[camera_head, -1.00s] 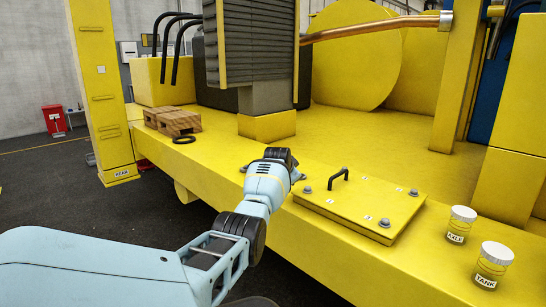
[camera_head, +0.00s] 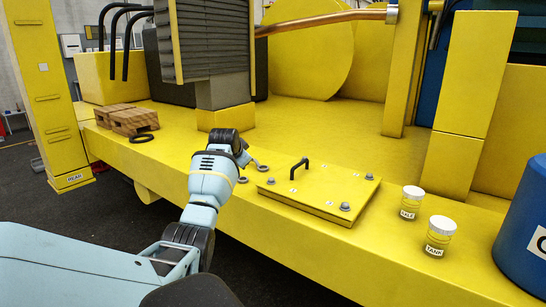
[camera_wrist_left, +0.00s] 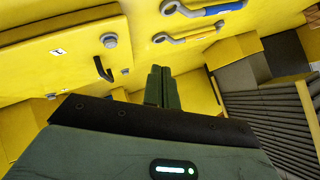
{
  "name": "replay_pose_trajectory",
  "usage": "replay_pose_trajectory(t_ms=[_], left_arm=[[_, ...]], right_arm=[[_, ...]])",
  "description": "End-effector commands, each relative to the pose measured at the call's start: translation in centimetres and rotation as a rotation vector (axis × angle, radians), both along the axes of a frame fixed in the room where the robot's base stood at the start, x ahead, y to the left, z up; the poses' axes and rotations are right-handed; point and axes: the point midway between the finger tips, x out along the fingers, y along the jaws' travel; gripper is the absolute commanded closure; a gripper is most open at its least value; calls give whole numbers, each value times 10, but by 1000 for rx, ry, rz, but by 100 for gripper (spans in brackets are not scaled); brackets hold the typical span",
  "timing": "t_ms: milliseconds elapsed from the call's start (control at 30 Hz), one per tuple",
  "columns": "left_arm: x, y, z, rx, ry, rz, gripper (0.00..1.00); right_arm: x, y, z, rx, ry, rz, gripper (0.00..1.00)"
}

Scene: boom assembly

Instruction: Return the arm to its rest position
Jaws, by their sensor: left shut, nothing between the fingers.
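My left arm comes in from the lower left in the head view. Its gripper (camera_head: 243,157) is over the yellow deck, just left of the bolted hatch plate (camera_head: 318,190), and largely hidden behind my wrist. In the left wrist view the two dark fingers (camera_wrist_left: 158,84) are together with nothing between them. They point toward the yellow deck (camera_wrist_left: 55,75). My right gripper is not in view.
The hatch plate has a black handle (camera_head: 300,167) and corner bolts. Two jars, AXLE (camera_head: 411,204) and TANK (camera_head: 438,237), stand to its right, near a blue drum (camera_head: 525,235). A grey ribbed column (camera_head: 212,45), wooden blocks (camera_head: 128,118) and a black ring (camera_head: 144,138) are behind-left.

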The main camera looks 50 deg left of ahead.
Motion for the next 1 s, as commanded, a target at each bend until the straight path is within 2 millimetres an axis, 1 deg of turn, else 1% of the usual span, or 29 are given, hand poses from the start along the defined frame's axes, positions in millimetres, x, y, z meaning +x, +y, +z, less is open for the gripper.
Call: replay_pose_trajectory(t_ms=[267, 367, 467, 567, 600, 633, 667, 700, 767, 800, 867, 900, 967, 1000], left_arm=[[1, -1, -1, 1, 2, -1, 100], [3, -12, -13, 5, 23, -11, 100], [6, -37, -42, 18, 72, -36, 100], [5, -78, -84, 29, 139, -72, 100], [2, -96, -103, 30, 166, -88, 100], [-1, -110, -117, 29, 185, -101, 100], [-4, -124, -130, 28, 203, -113, 100], [-10, -143, -148, 25, 227, -129, 100], [-21, -171, -173, 17, 258, -152, 100], [-29, -189, -190, 10, 281, -167, 100], [-44, -217, -213, -5, 310, -190, 100], [-56, -236, -227, -16, 328, -204, 100], [-74, -264, -248, -37, 356, -224, 100], [-88, -282, -260, -54, 373, -235, 100]], right_arm=[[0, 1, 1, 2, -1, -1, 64], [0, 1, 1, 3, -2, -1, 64], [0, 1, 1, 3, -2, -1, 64], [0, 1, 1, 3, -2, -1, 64], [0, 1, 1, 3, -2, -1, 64], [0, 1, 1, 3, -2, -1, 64], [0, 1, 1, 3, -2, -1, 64], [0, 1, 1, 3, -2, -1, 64], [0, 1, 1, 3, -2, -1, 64], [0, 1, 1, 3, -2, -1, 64], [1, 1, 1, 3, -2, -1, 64], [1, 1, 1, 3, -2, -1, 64], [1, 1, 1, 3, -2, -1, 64], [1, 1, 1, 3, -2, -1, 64]])
